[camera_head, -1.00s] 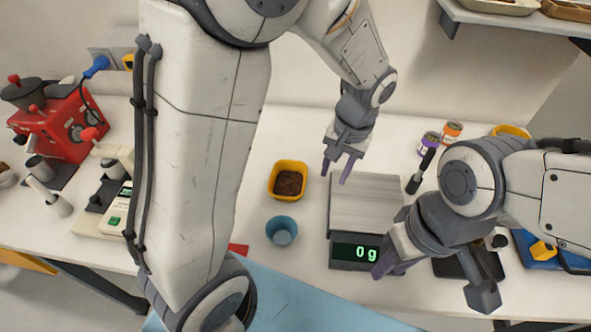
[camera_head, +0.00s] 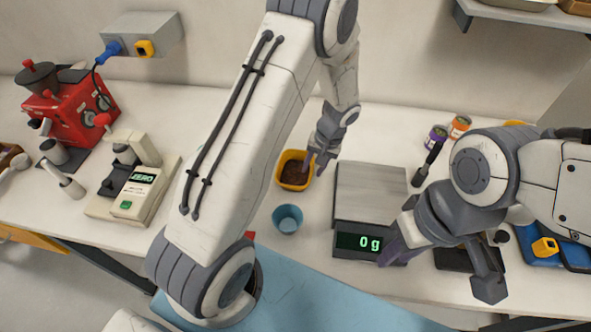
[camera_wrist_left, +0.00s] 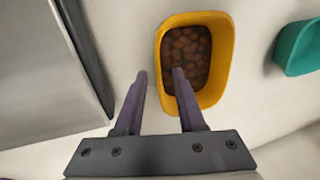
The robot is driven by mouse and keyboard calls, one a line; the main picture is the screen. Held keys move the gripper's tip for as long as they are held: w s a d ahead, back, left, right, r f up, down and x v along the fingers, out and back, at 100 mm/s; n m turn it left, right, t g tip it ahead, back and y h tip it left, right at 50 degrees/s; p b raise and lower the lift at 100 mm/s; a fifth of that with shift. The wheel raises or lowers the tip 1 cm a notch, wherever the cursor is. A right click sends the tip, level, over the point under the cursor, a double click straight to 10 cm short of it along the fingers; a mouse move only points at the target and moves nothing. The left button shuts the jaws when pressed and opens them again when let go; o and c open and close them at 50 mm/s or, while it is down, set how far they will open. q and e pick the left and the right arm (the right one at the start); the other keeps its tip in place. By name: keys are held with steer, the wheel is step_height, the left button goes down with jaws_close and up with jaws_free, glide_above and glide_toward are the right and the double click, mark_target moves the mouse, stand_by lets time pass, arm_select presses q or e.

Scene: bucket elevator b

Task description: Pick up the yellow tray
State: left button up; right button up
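The yellow tray (camera_head: 281,181) holds brown beans or granules and stands on the white counter, left of the scale. In the left wrist view the yellow tray (camera_wrist_left: 230,62) is in the upper middle. My left gripper (camera_head: 318,165) is over the tray's right side.
A scale (camera_head: 370,192) reading 0 g stands right of the tray. A blue cup (camera_head: 287,219) stands just in front of the tray. A red machine (camera_head: 72,112) and a small device (camera_head: 135,190) reading ZERO are at left. Two jars (camera_head: 437,138) stand at the back right.

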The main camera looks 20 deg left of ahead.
arm_select(q)
steer(key=shift+x, duration=1.2)
jaws_close()
stand_by(0.5)
